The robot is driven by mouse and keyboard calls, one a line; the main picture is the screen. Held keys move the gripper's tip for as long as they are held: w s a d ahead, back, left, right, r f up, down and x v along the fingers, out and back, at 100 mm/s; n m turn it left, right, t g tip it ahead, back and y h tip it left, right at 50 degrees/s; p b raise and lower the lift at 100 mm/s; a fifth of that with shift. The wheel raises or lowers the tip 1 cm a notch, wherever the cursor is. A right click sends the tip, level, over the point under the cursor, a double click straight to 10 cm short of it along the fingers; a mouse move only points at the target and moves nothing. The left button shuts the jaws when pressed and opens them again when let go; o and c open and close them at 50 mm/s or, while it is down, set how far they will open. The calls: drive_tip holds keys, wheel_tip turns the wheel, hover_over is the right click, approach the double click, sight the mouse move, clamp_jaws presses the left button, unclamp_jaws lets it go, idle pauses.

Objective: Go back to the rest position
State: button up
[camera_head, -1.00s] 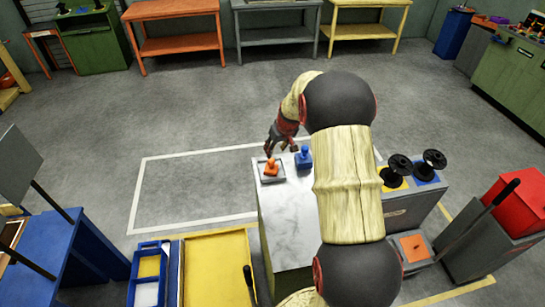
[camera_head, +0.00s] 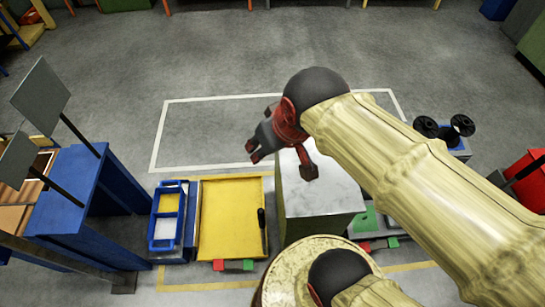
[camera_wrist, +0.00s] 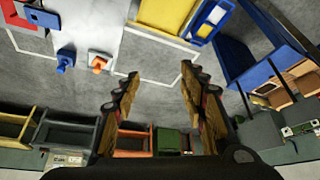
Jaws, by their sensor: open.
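My arm hides much of the right side of the head view. In the wrist view an orange piece (camera_wrist: 99,62) and a blue piece (camera_wrist: 66,60) stand at the edge of the marble top, apart from the gripper. Both are hidden in the head view now.
A yellow tray (camera_head: 230,222) with a dark-handled tool and a blue divided bin (camera_head: 167,215) lie left of the cabinet. A blue bench (camera_head: 75,195) with grey panels stands farther left. Black spools (camera_head: 461,125) are at the right. The white-outlined floor area (camera_head: 200,130) is clear.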

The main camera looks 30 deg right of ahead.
drive_tip(key=s, duration=0.3)
drive_tip(key=shift+s+a+f, duration=0.1)
drive_tip(key=shift+a+f, duration=0.2)
drive_tip(key=shift+a, duration=0.1)
drive_tip(key=shift+f, duration=0.25)
idle(0.6)
